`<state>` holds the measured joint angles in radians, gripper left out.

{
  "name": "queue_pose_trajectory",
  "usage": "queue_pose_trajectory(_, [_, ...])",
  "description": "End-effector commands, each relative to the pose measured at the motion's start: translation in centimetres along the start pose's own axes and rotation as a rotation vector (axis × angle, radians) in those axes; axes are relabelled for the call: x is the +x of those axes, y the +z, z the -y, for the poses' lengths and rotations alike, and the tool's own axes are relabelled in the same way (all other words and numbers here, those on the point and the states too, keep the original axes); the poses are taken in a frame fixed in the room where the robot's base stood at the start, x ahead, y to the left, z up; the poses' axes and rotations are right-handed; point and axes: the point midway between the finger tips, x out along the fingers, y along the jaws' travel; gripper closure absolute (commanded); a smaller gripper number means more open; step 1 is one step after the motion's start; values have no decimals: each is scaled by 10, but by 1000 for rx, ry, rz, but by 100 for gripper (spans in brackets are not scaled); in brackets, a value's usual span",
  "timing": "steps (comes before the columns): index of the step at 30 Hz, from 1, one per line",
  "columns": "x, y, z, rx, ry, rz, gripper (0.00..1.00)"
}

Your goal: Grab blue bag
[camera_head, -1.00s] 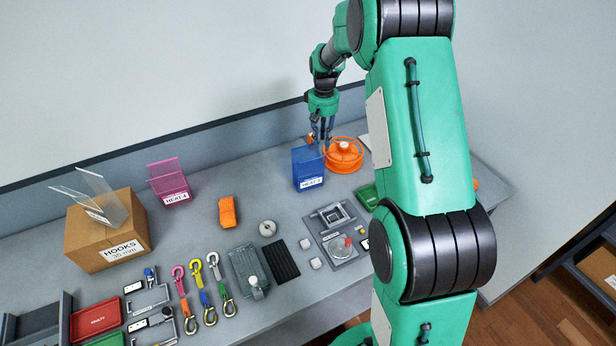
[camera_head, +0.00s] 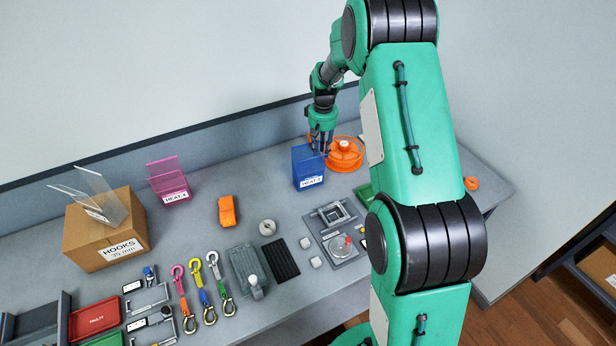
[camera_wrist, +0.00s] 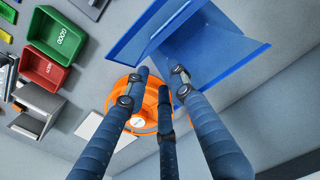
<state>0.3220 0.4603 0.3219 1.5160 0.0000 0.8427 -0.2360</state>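The blue bag (camera_head: 308,175) stands upright on the bench with a white label on its front. In the wrist view the blue bag (camera_wrist: 225,60) is at the upper right, its open mouth facing the fingers. My gripper (camera_head: 321,148) is just above and beside the bag's right rear edge. In the wrist view my gripper (camera_wrist: 160,82) has its dark fingers apart with nothing held between them. One fingertip overlaps the bag's mouth in the picture; whether it touches the bag I cannot tell.
An orange reel (camera_head: 345,154) stands close behind and right of the bag. A pink bag (camera_head: 170,182), a box marked HOOKS (camera_head: 105,240) and an orange block (camera_head: 228,211) are to the left. A grey fixture (camera_head: 335,230) is in front. The wall is close behind.

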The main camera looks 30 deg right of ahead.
Motion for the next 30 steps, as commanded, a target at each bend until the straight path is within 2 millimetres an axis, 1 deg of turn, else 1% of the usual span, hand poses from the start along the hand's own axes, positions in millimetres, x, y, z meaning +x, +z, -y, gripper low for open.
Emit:
queue_pose_trajectory(1, [7,0,0,0,0,2,76])
queue_pose_trajectory(3, [13,1,0,0,-1,2,76])
queue_pose_trajectory(6, [18,0,0,0,0,1,76])
queue_pose_trajectory(16, [19,0,0,0,0,1,76])
queue_pose_trajectory(20, [23,0,0,0,0,1,76])
queue_pose_trajectory(23, [31,1,0,0,0,2,76])
queue_pose_trajectory(30, [60,1,0,0,-1,3,76])
